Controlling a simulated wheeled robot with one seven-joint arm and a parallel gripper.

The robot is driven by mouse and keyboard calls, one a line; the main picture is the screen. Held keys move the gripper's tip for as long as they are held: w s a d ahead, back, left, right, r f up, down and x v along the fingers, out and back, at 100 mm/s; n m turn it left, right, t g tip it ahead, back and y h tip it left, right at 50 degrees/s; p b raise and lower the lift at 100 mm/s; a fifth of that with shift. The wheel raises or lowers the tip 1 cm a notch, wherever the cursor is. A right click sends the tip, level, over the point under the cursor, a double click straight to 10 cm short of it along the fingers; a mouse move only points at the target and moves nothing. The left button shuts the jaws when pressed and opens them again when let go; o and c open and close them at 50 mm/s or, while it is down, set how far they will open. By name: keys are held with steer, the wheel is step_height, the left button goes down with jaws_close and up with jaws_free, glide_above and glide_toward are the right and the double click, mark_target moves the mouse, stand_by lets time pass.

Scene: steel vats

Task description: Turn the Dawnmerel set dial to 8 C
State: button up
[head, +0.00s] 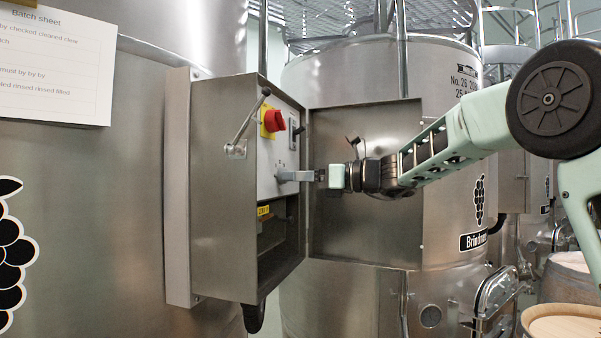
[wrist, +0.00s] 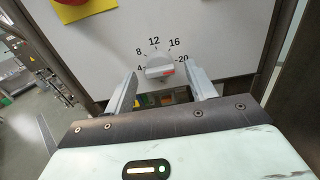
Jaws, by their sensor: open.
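The set dial (wrist: 160,67) is a grey-white knob on a pale panel in the wrist view, with a scale of 4, 8, 12, 16 and 20 around it. A red mark sits at the right end of its bar, on the side towards 20. My gripper (wrist: 161,79) is open, one finger to the left and one to the right of the dial, with gaps visible. In the head view my gripper (head: 281,176) reaches to the panel (head: 268,158) inside the open steel cabinet (head: 222,190) and hides the dial. No Dawnmerel name shows.
The cabinet door (head: 375,235) stands open behind my gripper. A red switch on a yellow plate (head: 272,121) is above the dial area, and a lever handle (head: 248,125) is at the cabinet's edge. A vat labelled "Brindm..." (head: 450,215) stands behind. A batch sheet (head: 55,60) hangs at left.

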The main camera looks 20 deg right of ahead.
steer(key=c, duration=1)
